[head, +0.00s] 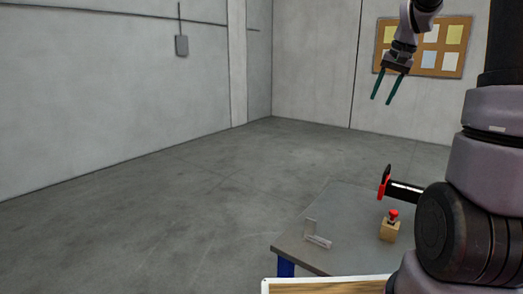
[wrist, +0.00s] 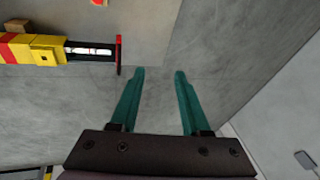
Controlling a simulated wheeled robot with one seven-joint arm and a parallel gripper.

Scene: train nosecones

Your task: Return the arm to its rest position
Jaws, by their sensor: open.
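My gripper (head: 381,100) is raised high in the upper right of the head view, its two green fingers pointing down. The fingers stand apart with nothing between them, as the wrist view (wrist: 159,72) also shows. The gripper is clear of the table (head: 345,210) and of the things on it. My arm's larger links fill the right edge of the head view and hide part of the table.
On the table are a black cylinder with a red end (head: 402,190), a wooden block with a red top (head: 389,231) and a grey angled bracket (head: 318,240). The wrist view shows the cylinder (wrist: 90,49) joined to a yellow-and-red body. Open floor (head: 160,220) lies left.

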